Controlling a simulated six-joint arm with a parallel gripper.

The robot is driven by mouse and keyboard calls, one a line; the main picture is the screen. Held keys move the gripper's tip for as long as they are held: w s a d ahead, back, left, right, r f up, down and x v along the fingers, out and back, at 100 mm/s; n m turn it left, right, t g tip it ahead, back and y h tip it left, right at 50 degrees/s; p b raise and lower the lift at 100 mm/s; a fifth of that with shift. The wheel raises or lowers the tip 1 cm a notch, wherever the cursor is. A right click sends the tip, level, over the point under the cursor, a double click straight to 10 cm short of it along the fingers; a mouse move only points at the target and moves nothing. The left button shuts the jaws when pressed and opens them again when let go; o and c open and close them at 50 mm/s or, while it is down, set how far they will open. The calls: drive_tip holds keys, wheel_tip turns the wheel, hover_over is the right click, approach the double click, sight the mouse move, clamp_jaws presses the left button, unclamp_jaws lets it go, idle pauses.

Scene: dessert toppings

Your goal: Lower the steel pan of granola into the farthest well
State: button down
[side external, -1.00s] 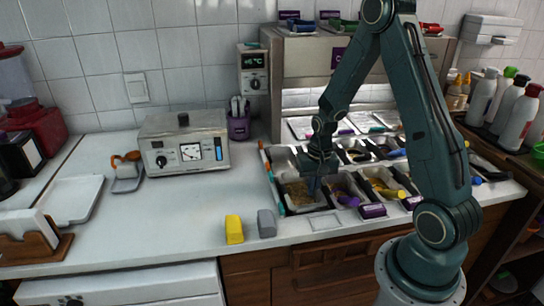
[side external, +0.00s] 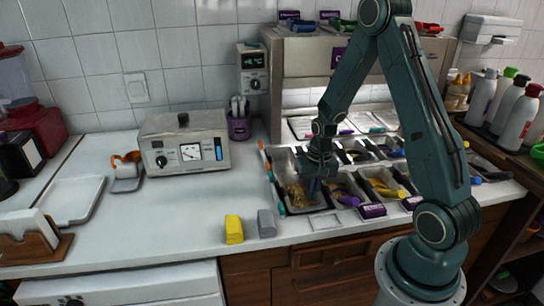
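The steel pan of granola (side external: 296,191) is at the front left end of the topping rail, with brown-gold granola showing inside. It sits at or in the front left well; I cannot tell whether its rim is fully seated. My gripper (side external: 315,187) points down at the pan's right side, and its fingers overlap the pan. The fingertips are too small and dark to show whether they are closed on the pan's edge. The gripper hides part of the pan's right side and rear.
Neighbouring pans hold other toppings, including a yellow one (side external: 384,189) to the right. A purple block (side external: 372,211) stands at the rail's front edge. A yellow block (side external: 234,230) and a grey block (side external: 266,224) stand on the counter at front left.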

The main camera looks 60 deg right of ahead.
drive_tip(key=shift+f, duration=0.75)
idle(0.7)
idle(0.5)
drive_tip(key=c, duration=1.2)
unclamp_jaws()
drive_tip(key=shift+r, duration=4)
drive_tip(key=shift+r, duration=0.1)
